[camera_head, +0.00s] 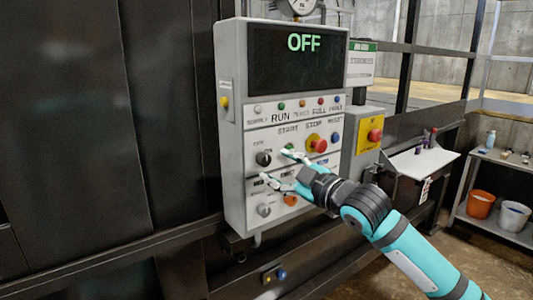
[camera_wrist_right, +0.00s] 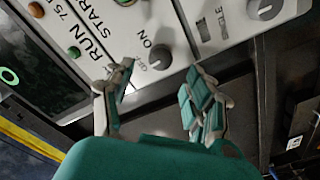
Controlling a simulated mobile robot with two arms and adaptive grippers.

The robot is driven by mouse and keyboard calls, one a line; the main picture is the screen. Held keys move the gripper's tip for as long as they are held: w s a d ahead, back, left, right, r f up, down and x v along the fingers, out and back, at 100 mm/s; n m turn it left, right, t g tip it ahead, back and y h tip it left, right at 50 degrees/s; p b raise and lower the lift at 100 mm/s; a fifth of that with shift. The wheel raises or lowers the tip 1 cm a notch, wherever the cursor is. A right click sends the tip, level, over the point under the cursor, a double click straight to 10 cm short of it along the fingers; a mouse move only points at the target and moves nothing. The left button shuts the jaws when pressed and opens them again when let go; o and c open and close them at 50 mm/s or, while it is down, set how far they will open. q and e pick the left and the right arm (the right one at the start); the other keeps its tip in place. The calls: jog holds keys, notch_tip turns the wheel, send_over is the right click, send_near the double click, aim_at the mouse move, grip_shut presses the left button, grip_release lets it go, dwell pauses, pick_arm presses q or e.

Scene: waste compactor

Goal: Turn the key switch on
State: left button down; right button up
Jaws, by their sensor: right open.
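The key switch (camera_head: 263,158) is a dark round knob on the grey control panel (camera_head: 235,150), beside OFF and ON lettering. In the right wrist view the knob (camera_wrist_right: 160,57) shows near the ON label, ahead of my fingers. The panel's display (camera_head: 290,60) reads OFF in green. My right gripper (camera_head: 279,166) is open and empty, to the right of the knob in the head view. In the right wrist view its fingertips (camera_wrist_right: 158,75) are spread with the knob between them in the picture; I cannot tell whether they touch it. My left gripper is not in view.
A red emergency button on a yellow plate (camera_head: 368,135) sits right of the panel. A red stop button (camera_head: 318,145) and a lower grey selector (camera_head: 264,210) are close to the gripper. A dark rail (camera_head: 170,240) runs below. A shelf with buckets (camera_head: 480,204) stands far right.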

aim_at(266, 161)
jog(key=p+x, duration=0.1)
jog(key=x, duration=0.3)
jog(key=shift+w+a, duration=0.15)
jog(key=shift+w, duration=0.1)
jog(key=shift+w+a, duration=0.35)
jog(key=shift+w, duration=0.05)
jog(key=shift+c, duration=0.5)
grip_shut()
